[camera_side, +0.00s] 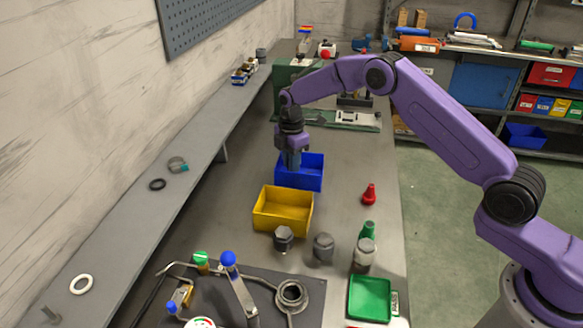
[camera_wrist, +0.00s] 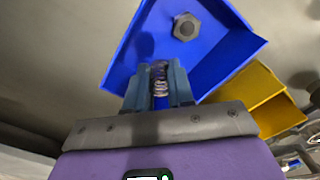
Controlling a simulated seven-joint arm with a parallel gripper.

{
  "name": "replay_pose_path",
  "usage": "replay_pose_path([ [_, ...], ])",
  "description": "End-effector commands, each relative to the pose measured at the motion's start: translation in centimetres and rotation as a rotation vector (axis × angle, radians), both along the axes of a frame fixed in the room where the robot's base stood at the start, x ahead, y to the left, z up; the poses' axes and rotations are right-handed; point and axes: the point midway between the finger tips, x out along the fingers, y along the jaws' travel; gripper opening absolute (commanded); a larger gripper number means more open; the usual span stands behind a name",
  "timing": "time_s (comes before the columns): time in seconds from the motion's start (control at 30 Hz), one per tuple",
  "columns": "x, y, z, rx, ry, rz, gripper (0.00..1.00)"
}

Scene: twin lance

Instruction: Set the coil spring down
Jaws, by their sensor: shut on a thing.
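The coil spring (camera_wrist: 160,77) is a small silvery coil, and in the wrist view it sits between the two fingers of my gripper (camera_wrist: 158,90). My gripper is shut on it. In the side view my gripper (camera_side: 292,160) points down at the left part of the blue bin (camera_side: 311,182), and the spring cannot be made out there. In the wrist view the blue bin (camera_wrist: 215,65) lies beyond the fingertips, with a grey hex nut (camera_wrist: 187,27) inside it. I cannot tell how high the spring is above the bin floor.
A yellow bin (camera_side: 283,224) stands just in front of the blue one. Several bolts, a red bottle-shaped piece (camera_side: 369,194) and a green tray (camera_side: 369,300) are on the bench nearby. A green machine (camera_side: 330,115) stands behind.

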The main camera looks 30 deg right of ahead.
Motion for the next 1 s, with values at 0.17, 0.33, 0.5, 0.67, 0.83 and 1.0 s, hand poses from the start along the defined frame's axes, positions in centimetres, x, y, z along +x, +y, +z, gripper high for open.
replay_pose_path([
  [0.17, -0.1, 0.0, -2.1, 0.0, 0.001, 0.0, 0.0],
  [0.33, 0.0, 0.0, -2.1, 0.0, -0.001, 0.0, 0.0],
  [0.5, -0.1, 0.0, -2.4, 0.0, 0.0, 0.0, 0.0],
  [0.67, 0.0, 0.0, -2.4, 0.0, 0.0, 0.0, 0.33],
  [0.83, 0.0, 0.0, -2.4, 0.0, 0.0, 0.0, 0.33],
  [1.0, 0.0, 0.0, -1.6, 0.0, -0.002, 0.0, 0.33],
])
